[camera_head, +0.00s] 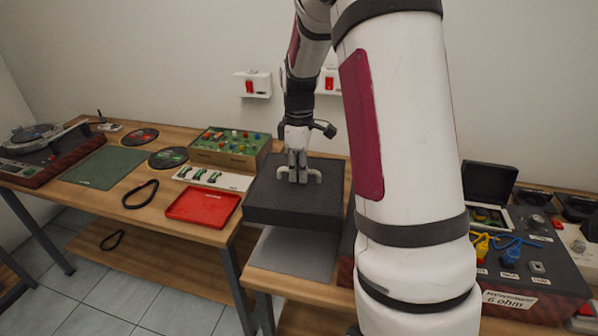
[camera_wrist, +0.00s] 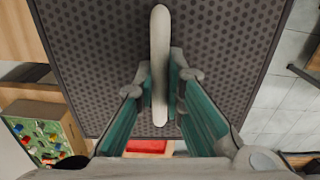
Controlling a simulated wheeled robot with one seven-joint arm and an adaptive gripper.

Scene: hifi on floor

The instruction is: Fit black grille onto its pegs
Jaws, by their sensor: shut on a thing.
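The black grille (camera_head: 285,213) is a dark, roughly square panel with a perforated face, over the right-hand bench in the head view. My gripper (camera_head: 297,174) points down at its middle. In the wrist view the grille (camera_wrist: 95,60) fills most of the picture, and a pale upright handle bar (camera_wrist: 160,35) stands on it. My gripper's fingers (camera_wrist: 160,88) are shut on this bar from both sides. The grille looks about level; whether it hangs free or rests on something cannot be told. No pegs show in either view.
A grey mat (camera_head: 295,255) lies in front of and below the grille. A red tray (camera_head: 203,205), a white strip with green parts (camera_head: 213,178) and a green parts box (camera_head: 230,147) are to the left. A "6 ohm" box (camera_head: 520,270) stands right. My arm hides the middle right.

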